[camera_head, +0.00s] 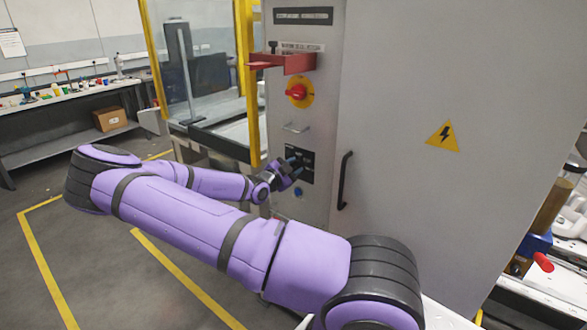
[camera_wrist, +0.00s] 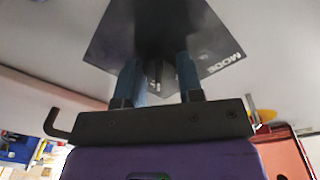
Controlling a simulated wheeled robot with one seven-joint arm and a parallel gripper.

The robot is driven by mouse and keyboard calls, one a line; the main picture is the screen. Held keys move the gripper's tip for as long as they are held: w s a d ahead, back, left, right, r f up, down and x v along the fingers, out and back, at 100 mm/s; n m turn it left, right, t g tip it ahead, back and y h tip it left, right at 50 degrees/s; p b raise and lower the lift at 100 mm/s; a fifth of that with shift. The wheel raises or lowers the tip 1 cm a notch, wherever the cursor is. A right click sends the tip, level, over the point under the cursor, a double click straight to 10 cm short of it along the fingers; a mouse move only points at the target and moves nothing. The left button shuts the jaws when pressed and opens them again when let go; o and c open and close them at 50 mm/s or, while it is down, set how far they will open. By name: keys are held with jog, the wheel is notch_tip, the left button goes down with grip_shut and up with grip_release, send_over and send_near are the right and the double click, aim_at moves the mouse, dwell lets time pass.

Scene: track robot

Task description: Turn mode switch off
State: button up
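The mode switch sits on a black panel (camera_head: 305,175) low on the grey cabinet front. The same panel (camera_wrist: 205,45) fills the upper middle of the wrist view, with the word MODE at its right. My gripper (camera_head: 293,165) is right at this panel and covers much of it in the head view. In the wrist view my gripper (camera_wrist: 158,65) has its two blue fingers apart, pointing at the panel. A small dark knob (camera_wrist: 157,72) shows between the fingers, with gaps at its sides. Whether the fingers touch the panel, and the switch's exact setting, cannot be told.
Above the panel are a small metal handle (camera_head: 296,128), a red rotary switch on yellow (camera_head: 297,92) and a red bracket (camera_head: 290,62). A black door handle (camera_head: 345,180) stands out to the right. A yellow-framed glazed enclosure (camera_head: 205,70) is at left.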

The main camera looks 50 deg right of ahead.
jog(key=shift+n, duration=0.4)
jog(key=n, duration=0.9)
jog(key=shift+t+h, duration=0.3)
dwell(0.5)
jog(key=o, duration=0.9)
jog(key=a, duration=1)
jog(key=shift+s+a+f, duration=0.15)
jog(key=shift+a+f, duration=0.2)
jog(key=shift+a, duration=0.05)
